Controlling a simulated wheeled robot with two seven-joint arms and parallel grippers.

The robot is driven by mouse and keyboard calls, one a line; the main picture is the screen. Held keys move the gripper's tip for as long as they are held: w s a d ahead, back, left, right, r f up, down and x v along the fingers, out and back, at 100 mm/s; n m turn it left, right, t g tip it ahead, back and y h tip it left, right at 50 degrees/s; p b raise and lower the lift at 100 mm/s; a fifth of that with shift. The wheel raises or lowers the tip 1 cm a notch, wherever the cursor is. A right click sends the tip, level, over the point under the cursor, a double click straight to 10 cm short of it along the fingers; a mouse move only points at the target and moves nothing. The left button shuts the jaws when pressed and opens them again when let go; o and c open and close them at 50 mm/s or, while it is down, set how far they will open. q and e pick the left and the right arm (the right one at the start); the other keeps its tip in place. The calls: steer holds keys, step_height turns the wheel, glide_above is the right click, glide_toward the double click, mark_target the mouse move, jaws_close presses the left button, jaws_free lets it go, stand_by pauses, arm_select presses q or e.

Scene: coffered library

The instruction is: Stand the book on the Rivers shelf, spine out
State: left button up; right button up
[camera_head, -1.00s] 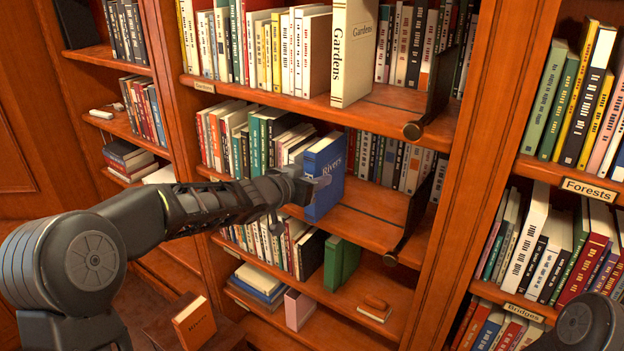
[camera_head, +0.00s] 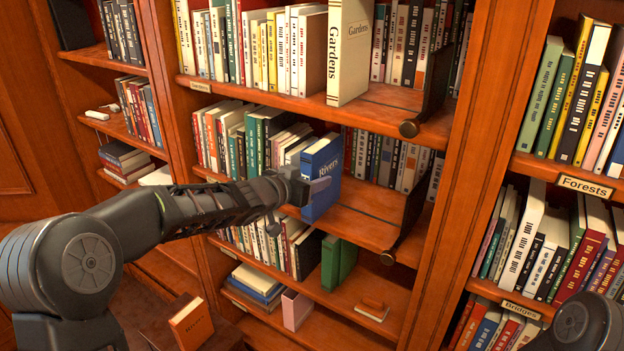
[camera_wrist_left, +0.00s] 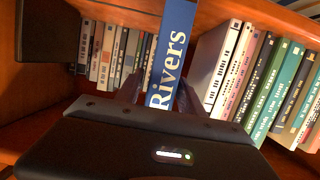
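The blue book titled Rivers (camera_head: 321,165) stands upright on the middle shelf (camera_head: 372,215) of the central bookcase, spine facing out. It stands at the right end of a row of books. In the left wrist view its spine (camera_wrist_left: 170,50) shows between my two fingers. My left gripper (camera_head: 318,187) is at the spine's lower part, and its fingers (camera_wrist_left: 160,95) are spread with narrow gaps beside the spine, so it looks open. No shelf label reading Rivers shows; my left arm covers part of that shelf's front edge. My right gripper is out of view.
A dark bookend (camera_head: 405,225) stands right of the Rivers book, with bare shelf between. Leaning books (camera_head: 285,145) are on its left. The thick Gardens book (camera_head: 348,50) is on the shelf above.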

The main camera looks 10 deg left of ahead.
arm_select(q)
steer(key=shift+o, duration=0.9)
steer(key=v, duration=0.7)
steer(key=shift+s+a, duration=0.15)
steer(key=shift+s, duration=0.25)
